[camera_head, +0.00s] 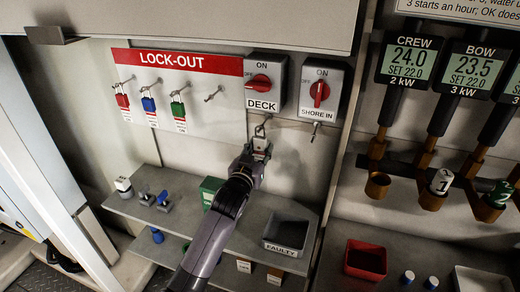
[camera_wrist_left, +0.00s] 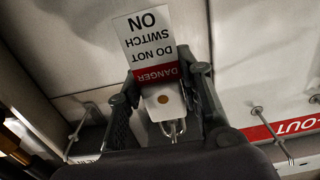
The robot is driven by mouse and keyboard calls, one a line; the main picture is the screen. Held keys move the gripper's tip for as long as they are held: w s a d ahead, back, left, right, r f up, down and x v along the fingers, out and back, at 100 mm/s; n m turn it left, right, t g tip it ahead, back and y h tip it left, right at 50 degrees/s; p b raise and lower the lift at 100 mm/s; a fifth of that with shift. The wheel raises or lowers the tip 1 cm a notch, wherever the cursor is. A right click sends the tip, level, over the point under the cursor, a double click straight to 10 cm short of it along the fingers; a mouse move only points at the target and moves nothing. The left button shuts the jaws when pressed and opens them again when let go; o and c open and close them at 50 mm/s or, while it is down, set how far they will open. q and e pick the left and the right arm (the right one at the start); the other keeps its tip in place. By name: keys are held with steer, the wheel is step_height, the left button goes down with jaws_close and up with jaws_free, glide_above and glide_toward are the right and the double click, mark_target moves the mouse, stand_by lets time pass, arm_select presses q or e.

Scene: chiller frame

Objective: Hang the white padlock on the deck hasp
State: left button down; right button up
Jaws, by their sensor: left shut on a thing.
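The white padlock (camera_head: 260,147) is held in my left gripper (camera_head: 256,158), just below the deck hasp (camera_head: 262,126) under the DECK switch (camera_head: 264,82). In the left wrist view the padlock's white body (camera_wrist_left: 163,99) with a brass disc sits between the two fingers of the gripper (camera_wrist_left: 160,90). Its metal shackle (camera_wrist_left: 174,131) points towards the picture's bottom, and its red and white danger tag (camera_wrist_left: 150,45) hangs from the other end. Shackle and hasp overlap closely in the head view; I cannot tell whether the shackle is through the hasp. My right gripper is not in view.
Red, blue and green padlocks (camera_head: 178,107) hang on the LOCK-OUT board left of my gripper, beside an empty peg (camera_head: 214,93). The SHORE IN switch (camera_head: 320,92) and its hasp (camera_head: 314,132) are close right. Below are a shelf and the FAULTY bin (camera_head: 286,249).

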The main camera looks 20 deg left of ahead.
arm_select(q)
steer(key=c, duration=1)
jaws_free()
steer(key=shift+c, duration=0.2)
